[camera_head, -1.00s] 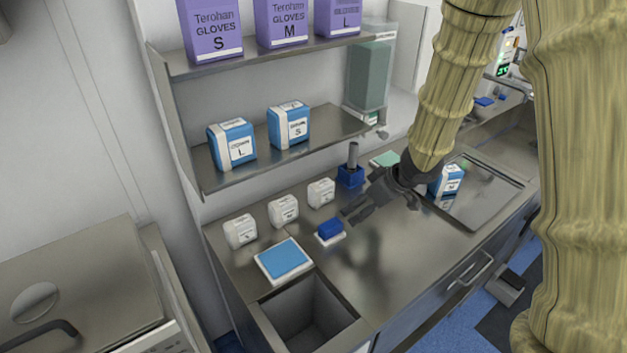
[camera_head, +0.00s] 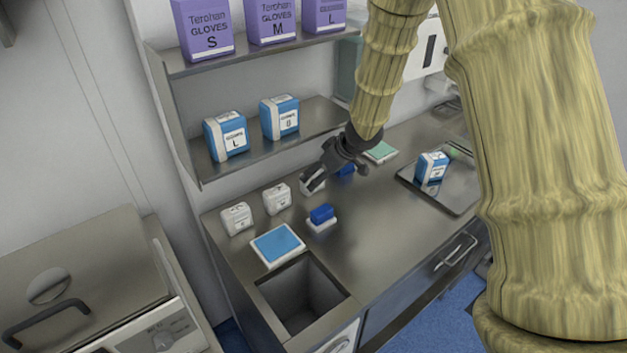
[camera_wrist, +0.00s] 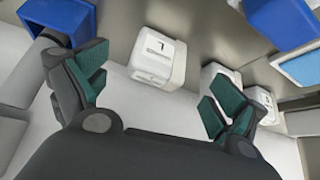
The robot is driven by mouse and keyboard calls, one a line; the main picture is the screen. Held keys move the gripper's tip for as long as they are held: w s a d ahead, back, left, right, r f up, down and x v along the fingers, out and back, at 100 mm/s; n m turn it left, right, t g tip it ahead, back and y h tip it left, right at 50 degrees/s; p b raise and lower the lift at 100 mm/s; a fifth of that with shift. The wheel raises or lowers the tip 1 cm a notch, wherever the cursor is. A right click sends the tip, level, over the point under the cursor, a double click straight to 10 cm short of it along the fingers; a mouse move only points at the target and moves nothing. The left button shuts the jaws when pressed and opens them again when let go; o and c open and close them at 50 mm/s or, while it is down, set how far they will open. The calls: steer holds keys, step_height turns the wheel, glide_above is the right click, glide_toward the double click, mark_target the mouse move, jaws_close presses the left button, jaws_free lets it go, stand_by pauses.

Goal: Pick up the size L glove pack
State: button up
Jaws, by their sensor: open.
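A small white pack (camera_wrist: 157,58) lies ahead of my open gripper (camera_wrist: 160,92) in the wrist view, between the lines of the two fingers. Its dark label mark reads like an upside-down L. In the head view this white pack (camera_head: 317,187) is the rightmost of the row on the counter and is mostly hidden by my gripper (camera_head: 309,182). Nothing is between the fingers. Whether they touch the pack cannot be told. Purple Terohan gloves boxes stand on the top shelf, with the L box (camera_head: 324,15) at the right.
Two more white packs (camera_head: 277,199) (camera_head: 237,218) stand left in the row. A blue block (camera_head: 322,214) and blue-topped pad (camera_head: 277,244) lie in front. A blue holder (camera_head: 345,170) is close behind my gripper. A shelf (camera_head: 270,145) with blue boxes overhangs the back.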

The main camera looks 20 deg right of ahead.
mark_target(317, 174)
steer(key=x, duration=0.4)
steer(key=shift+w+a+f, duration=0.1)
steer(key=shift+w, duration=0.35)
steer(key=shift+x, duration=0.8)
steer(key=shift+s, duration=0.15)
steer(key=c, duration=1.1)
